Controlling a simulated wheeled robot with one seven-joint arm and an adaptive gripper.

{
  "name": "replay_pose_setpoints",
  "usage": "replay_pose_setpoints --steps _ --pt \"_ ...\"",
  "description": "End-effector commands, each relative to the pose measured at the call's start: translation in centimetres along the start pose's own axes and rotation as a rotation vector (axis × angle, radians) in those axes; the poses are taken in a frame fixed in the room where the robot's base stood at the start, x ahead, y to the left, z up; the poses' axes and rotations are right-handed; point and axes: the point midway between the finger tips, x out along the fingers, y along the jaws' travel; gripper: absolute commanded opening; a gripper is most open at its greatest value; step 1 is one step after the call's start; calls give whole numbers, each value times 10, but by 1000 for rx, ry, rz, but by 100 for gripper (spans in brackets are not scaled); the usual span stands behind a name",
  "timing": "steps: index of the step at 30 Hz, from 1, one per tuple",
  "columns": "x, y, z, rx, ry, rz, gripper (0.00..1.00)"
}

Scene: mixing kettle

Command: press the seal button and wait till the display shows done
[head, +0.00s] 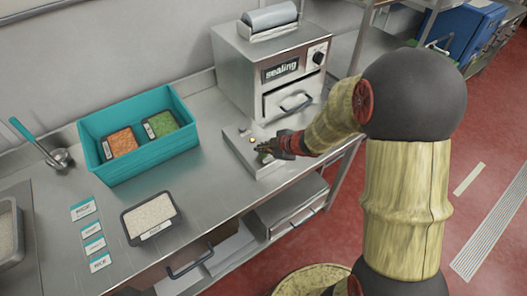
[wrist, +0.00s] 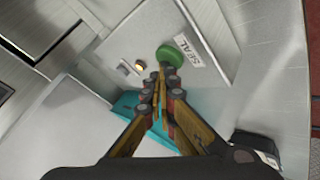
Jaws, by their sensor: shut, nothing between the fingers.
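The steel sealing machine (head: 241,82) stands at the back of the counter, and its display (head: 280,68) reads "sealing". A control box (head: 238,153) sits in front of it. In the wrist view the round green button (wrist: 168,55) is beside a label (wrist: 191,52) reading "SEAL". My gripper (head: 264,149) is over the control box. Its shut, empty fingertips (wrist: 161,71) are at the near edge of the green button in the wrist view; I cannot tell whether they touch it. In the head view the gripper mostly hides the button.
A small lit amber lamp (wrist: 139,65) is on the control box. A teal bin (head: 152,166) with orange and green food trays stands left. A rice tray (head: 150,218) and white label cards (head: 82,209) lie nearer. The counter between them is clear.

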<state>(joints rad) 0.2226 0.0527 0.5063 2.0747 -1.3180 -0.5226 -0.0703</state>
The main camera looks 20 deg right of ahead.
Motion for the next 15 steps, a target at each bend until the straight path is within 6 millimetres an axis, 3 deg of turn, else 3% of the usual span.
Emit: replay_pose_setpoints --steps 15 --pt "-12 8 -9 2 -1 0 0"
